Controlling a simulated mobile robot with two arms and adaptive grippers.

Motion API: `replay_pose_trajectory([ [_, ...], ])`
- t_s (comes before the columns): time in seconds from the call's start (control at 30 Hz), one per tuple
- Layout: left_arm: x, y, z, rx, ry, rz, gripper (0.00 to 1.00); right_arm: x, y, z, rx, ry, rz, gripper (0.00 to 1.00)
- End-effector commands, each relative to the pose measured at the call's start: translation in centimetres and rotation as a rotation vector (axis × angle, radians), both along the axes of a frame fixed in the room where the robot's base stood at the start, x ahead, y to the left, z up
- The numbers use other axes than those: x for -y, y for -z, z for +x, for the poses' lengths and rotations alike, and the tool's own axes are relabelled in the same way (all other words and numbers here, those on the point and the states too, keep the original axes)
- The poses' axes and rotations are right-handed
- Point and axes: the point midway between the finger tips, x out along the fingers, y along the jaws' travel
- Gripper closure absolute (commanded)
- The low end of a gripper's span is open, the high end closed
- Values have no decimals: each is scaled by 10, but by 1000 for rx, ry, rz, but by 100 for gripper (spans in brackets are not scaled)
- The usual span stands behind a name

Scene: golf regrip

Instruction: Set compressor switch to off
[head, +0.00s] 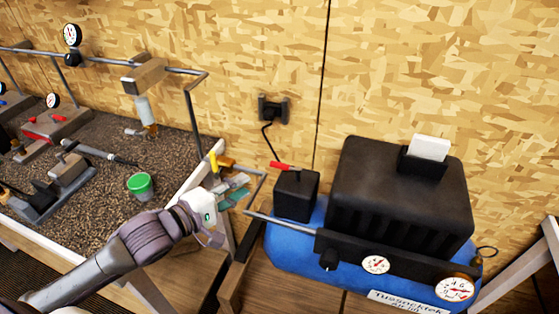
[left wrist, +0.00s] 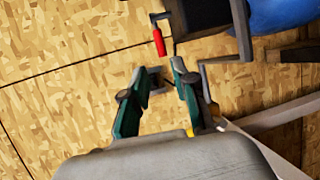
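The compressor has a blue tank (head: 285,251) and a black ribbed housing (head: 400,195). A small black switch box (head: 296,196) stands at its left end. A red-tipped lever (head: 281,165) on top of the box points left; in the left wrist view the red lever (left wrist: 158,38) shows ahead of the fingers. My left gripper (head: 236,187) is just left of the switch box, apart from the lever. In the left wrist view my left gripper (left wrist: 158,78) has its teal fingers spread with nothing between them. My right gripper is not in view.
A black wall socket (head: 272,110) with a cord is above the switch box. A metal bar (head: 280,222) sticks out left from the compressor. A gravel-topped bench (head: 105,160) with a green-topped cup (head: 140,184) and tools is at the left. Gauges (head: 376,264) face the front.

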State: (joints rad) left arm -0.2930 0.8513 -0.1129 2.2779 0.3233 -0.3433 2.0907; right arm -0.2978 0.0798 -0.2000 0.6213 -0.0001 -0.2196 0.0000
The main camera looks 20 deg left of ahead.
Motion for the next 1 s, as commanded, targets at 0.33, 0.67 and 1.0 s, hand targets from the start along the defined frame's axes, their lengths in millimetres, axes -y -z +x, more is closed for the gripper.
replay_pose_trajectory([
  [0.33, 19, 6, 46, 4, -3, 0, 72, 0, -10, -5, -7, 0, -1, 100],
  [0.67, 45, 17, 99, 4, -2, 4, 72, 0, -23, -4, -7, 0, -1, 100],
  [1.0, 55, 25, 120, 2, -2, 4, 72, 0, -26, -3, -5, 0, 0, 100],
])
